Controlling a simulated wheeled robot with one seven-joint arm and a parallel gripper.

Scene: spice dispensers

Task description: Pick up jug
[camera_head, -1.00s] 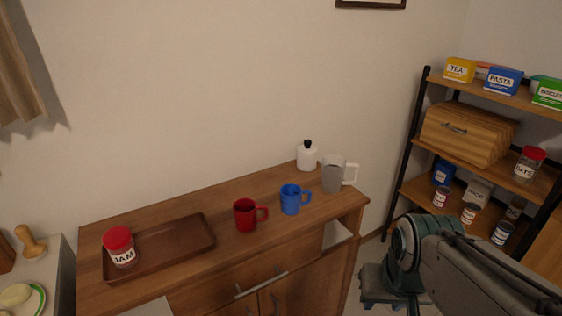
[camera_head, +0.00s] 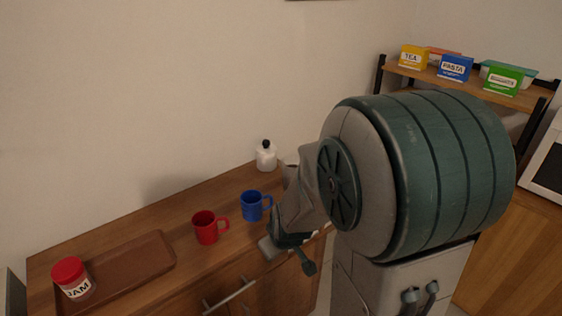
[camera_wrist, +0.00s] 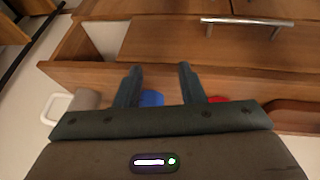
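The jug (camera_wrist: 86,99) is grey with a white handle. In the wrist view it shows at the left, partly cut off by my gripper's body. In the head view my arm hides most or all of it at the right end of the sideboard. My gripper (camera_wrist: 160,69) is open and empty, with its two fingers apart in front of the sideboard's wooden edge. The jug lies to the left of the fingers in the wrist view, apart from them.
The wooden sideboard (camera_head: 140,219) also bears a blue mug (camera_head: 252,207), a red mug (camera_head: 206,228), a white bottle with a dark top (camera_head: 266,157) and a tray (camera_head: 140,260) with a jam jar (camera_head: 72,281). A shelf with boxes (camera_head: 454,68) stands at right.

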